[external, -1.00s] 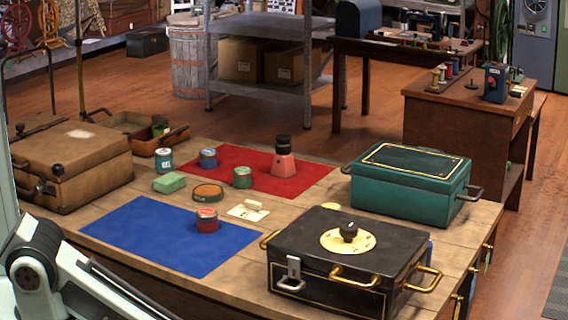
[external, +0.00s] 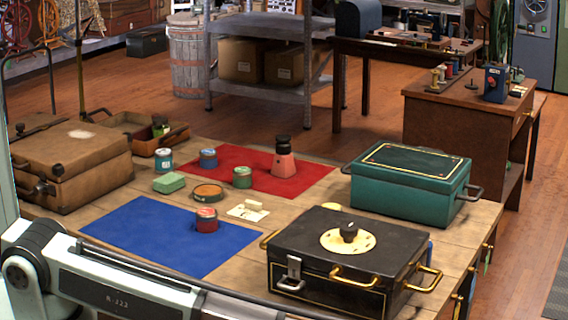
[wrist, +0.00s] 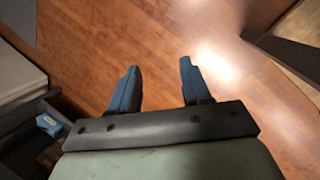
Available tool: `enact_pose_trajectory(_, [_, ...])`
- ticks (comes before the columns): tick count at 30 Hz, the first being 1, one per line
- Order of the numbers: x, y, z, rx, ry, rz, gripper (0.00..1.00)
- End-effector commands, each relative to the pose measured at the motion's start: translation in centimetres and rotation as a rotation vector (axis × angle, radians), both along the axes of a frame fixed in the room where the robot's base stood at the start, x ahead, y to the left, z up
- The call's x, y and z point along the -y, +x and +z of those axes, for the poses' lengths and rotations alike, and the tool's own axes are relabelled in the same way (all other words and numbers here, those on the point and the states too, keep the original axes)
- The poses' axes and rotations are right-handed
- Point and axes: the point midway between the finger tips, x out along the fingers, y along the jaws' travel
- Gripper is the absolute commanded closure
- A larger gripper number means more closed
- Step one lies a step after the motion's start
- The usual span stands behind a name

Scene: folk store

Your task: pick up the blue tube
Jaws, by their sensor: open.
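I cannot tell for sure which thing is the blue tube. In the external view, a short blue can (external: 208,158) stands on the red mat, and a white and teal can (external: 164,160) stands just left of that mat. A small blue thing (wrist: 48,124) shows at the left edge of the wrist view; its shape is unclear. My gripper (wrist: 158,68) is open and empty in the wrist view, with bare wooden floor beyond its fingers. The gripper is outside the external view, where only my arm shows at the bottom left.
The wooden table holds a blue mat (external: 160,235) with a red can (external: 206,220), and a red mat (external: 310,180) with a red bottle (external: 283,160). A black box (external: 390,235), a green box (external: 415,180) and a brown case (external: 70,165) stand around them.

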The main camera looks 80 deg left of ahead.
Motion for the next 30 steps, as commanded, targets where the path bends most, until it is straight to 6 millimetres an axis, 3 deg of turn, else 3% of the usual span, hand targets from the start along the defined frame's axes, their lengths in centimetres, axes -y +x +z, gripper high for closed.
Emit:
enact_pose_trajectory(1, [0.7, 1.7, 1.6, 0.007, -0.01, 0.014, 0.52])
enact_pose_trajectory(7, [2.4, 5.4, 6.5, 0.017, -0.036, 0.066, 0.52])
enact_pose_trajectory(11, [1.9, 8.0, 9.6, 0.013, -0.049, 0.124, 0.52])
enact_pose_trajectory(20, [-6.8, 14.2, 15.7, -0.054, -0.056, 0.397, 0.52])
enact_pose_trajectory(30, [-22.2, 20.7, 25.1, -0.17, -0.074, 0.8, 0.52])
